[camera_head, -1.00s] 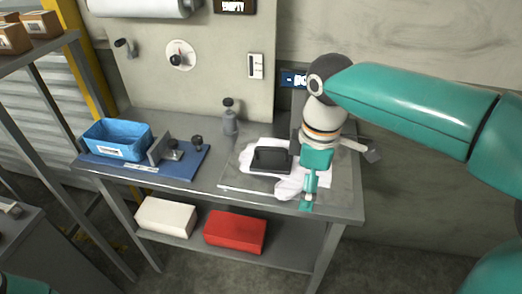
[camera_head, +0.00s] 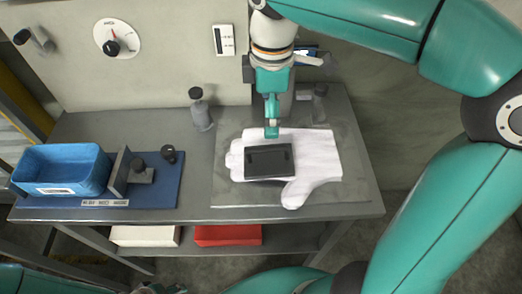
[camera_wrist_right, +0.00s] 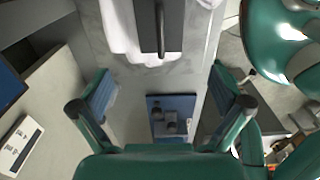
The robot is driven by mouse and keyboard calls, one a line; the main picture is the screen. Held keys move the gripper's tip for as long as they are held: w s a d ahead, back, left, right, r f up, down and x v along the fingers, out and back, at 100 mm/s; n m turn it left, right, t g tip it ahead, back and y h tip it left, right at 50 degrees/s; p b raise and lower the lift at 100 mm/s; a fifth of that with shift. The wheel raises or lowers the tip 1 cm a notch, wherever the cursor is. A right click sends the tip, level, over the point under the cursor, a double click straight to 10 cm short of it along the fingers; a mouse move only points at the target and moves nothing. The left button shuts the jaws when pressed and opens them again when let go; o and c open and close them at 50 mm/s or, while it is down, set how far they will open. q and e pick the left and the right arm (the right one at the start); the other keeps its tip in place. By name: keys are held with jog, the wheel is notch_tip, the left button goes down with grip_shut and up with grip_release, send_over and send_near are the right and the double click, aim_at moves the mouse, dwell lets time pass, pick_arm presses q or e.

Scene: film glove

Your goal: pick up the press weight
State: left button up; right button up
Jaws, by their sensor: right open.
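The press weight, a dark block with a handle (camera_head: 269,161), lies on a white glove (camera_head: 318,155) on the grey bench. In the right wrist view the weight (camera_wrist_right: 148,28) shows at the top, with its bar handle, beyond the fingers. My right gripper (camera_head: 272,130) is above the glove, just behind the weight's back edge in the head view. Its two fingers (camera_wrist_right: 160,105) are spread wide and empty in the wrist view. A part of my left gripper (camera_head: 163,289) shows at the bottom edge of the head view, mostly cut off.
A blue bin (camera_head: 62,170) and a small dark fixture (camera_head: 140,172) stand on a blue mat (camera_head: 150,195) at the left. White (camera_head: 145,236) and red (camera_head: 228,235) boxes sit on the lower shelf.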

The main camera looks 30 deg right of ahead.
aim_at(269, 151)
notch_tip(269, 151, down, 10)
jog(key=shift+w+r+b, duration=0.1)
jog(key=shift+w+b, duration=0.05)
jog(key=shift+b, duration=0.15)
jog(key=f, duration=0.5)
jog(key=shift+s, duration=0.2)
jog(key=shift+w+f, duration=0.1)
jog(key=shift+f, duration=0.35)
jog(key=c, duration=1.3)
jog(key=shift+c, duration=0.6)
jog(key=shift+r, duration=0.25)
